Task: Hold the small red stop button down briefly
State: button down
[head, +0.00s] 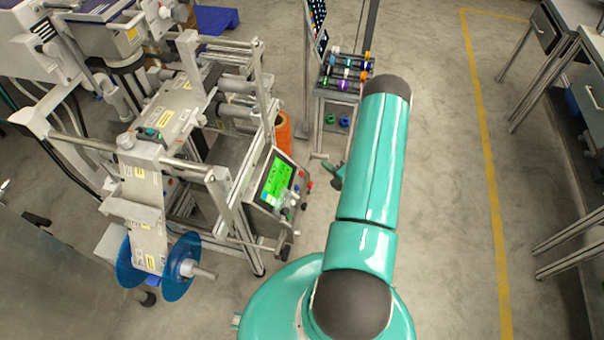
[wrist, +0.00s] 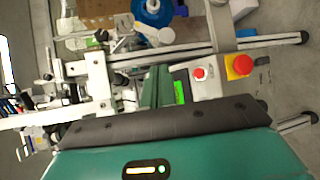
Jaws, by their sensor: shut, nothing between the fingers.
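The small red stop button (wrist: 199,73) sits on a pale panel face in the wrist view. It is just left of a larger red mushroom button on a yellow base (wrist: 239,66). My gripper (wrist: 156,85) is shut and empty, its green fingers together left of the small button. The fingers look apart from it, though the depth gap is hard to judge. In the head view the control panel (head: 258,196) has a lit green screen (head: 277,181). My gripper (head: 336,176) shows small beside my arm, right of the panel; the stop button is too small to identify there.
The film machine (head: 180,115) with a blue reel (head: 181,266) stands left of the panel. An orange roll (head: 283,132) is behind the panel. A rack of coloured rolls (head: 345,76) stands farther back. Open floor lies right of my arm, before the benches.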

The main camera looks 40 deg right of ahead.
aim_at(301, 174)
jog(key=shift+s+f, duration=0.15)
jog(key=shift+w+a+f, duration=0.65)
jog(key=shift+w+f, duration=0.15)
jog(key=shift+f, duration=0.2)
jog(key=shift+w+a+f, duration=0.65)
jog(key=shift+w+f, duration=0.2)
jog(key=shift+f, duration=0.2)
jog(key=shift+w+a+f, duration=0.65)
jog(key=shift+w+f, duration=0.15)
jog(key=shift+f, duration=0.2)
jog(key=shift+w+a+f, duration=0.15)
jog(key=shift+w+f, duration=0.1)
jog(key=shift+f, duration=0.05)
jog(key=shift+w+a+f, duration=0.2)
jog(key=shift+w+f, duration=0.05)
jog(key=shift+f, duration=0.05)
dwell(1.9)
jog(key=shift+r, duration=0.1)
jog(key=shift+s+d+r, duration=0.35)
jog(key=shift+s+r, duration=0.15)
dwell(0.4)
